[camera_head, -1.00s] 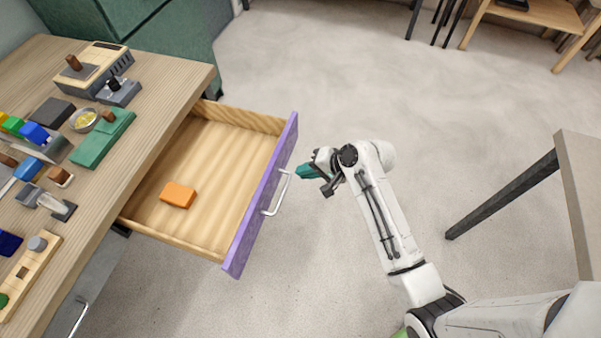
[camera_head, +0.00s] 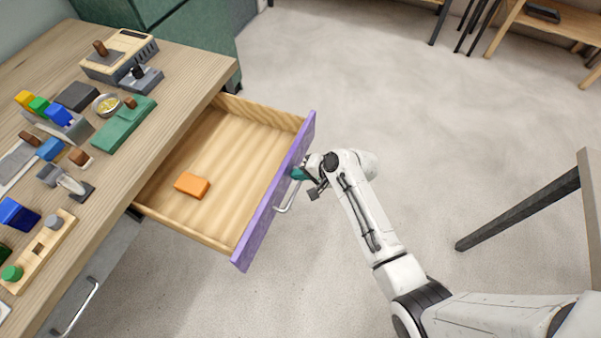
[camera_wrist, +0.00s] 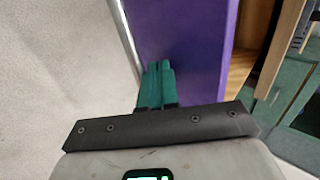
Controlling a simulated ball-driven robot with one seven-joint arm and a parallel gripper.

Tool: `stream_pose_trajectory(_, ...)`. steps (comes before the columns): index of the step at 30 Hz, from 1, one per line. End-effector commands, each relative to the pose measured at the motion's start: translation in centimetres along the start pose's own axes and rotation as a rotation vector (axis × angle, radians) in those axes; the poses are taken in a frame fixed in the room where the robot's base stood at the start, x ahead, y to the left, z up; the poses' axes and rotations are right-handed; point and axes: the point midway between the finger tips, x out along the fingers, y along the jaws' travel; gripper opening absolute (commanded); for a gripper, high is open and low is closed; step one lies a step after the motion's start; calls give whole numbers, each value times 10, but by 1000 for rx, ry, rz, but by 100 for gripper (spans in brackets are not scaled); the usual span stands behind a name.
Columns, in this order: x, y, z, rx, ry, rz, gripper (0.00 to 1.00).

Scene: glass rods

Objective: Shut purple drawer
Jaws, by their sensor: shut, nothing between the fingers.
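The purple drawer front (camera_head: 262,215) stands pulled well out from the wooden table, with its wooden inside open to view. An orange block (camera_head: 192,185) lies in the drawer. A pale bar handle (camera_head: 290,200) is fixed to the front. My gripper (camera_head: 298,174) is at the outer face of the front, near the handle's far end. In the wrist view its green fingers (camera_wrist: 157,82) are shut with nothing between them, and they point at the purple face (camera_wrist: 187,45), beside the handle (camera_wrist: 125,38). I cannot tell whether the tips touch the face.
The wooden tabletop (camera_head: 160,75) at left carries several blocks, tools and trays. A second handle (camera_head: 80,308) shows below at the lower left. A green cabinet (camera_head: 185,28) stands behind. Another table (camera_head: 590,190) is at the right edge. The floor beyond is clear.

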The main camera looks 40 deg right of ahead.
Motion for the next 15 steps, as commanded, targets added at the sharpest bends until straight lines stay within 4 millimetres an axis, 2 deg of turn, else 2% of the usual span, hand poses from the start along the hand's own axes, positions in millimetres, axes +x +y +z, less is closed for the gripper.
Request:
stream_pose_trajectory(8, 14, -12, 0, -3, -1, -2, 0)
stream_pose_trajectory(15, 52, -46, 0, -3, -2, -4, 0)
